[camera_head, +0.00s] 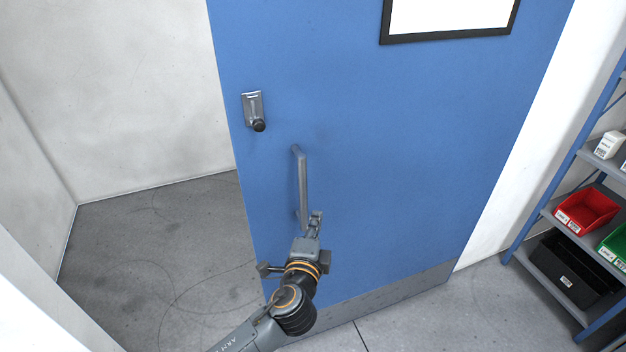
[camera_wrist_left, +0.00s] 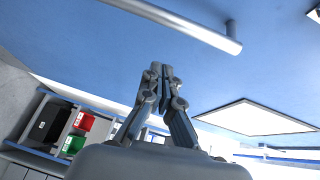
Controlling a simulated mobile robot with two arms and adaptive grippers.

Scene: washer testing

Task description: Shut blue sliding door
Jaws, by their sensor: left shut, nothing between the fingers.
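The blue sliding door (camera_head: 400,150) fills the middle of the head view, with open doorway to its left. A vertical grey bar handle (camera_head: 302,180) is on the door near its left edge; it also shows at the top of the left wrist view (camera_wrist_left: 185,25). A metal latch plate with a dark knob (camera_head: 254,110) sits above and left of the handle. My left gripper (camera_head: 316,218) is shut and empty, close to the handle's lower end. In the left wrist view its fingertips (camera_wrist_left: 155,72) point at the door, apart from the handle. My right gripper is not in view.
A shelf rack (camera_head: 545,215) stands at the right with a red bin (camera_head: 588,210), a green bin (camera_head: 616,246) and a black crate (camera_head: 568,272). Bare grey floor (camera_head: 160,250) shows through the doorway. A white wall (camera_head: 40,290) is at the lower left.

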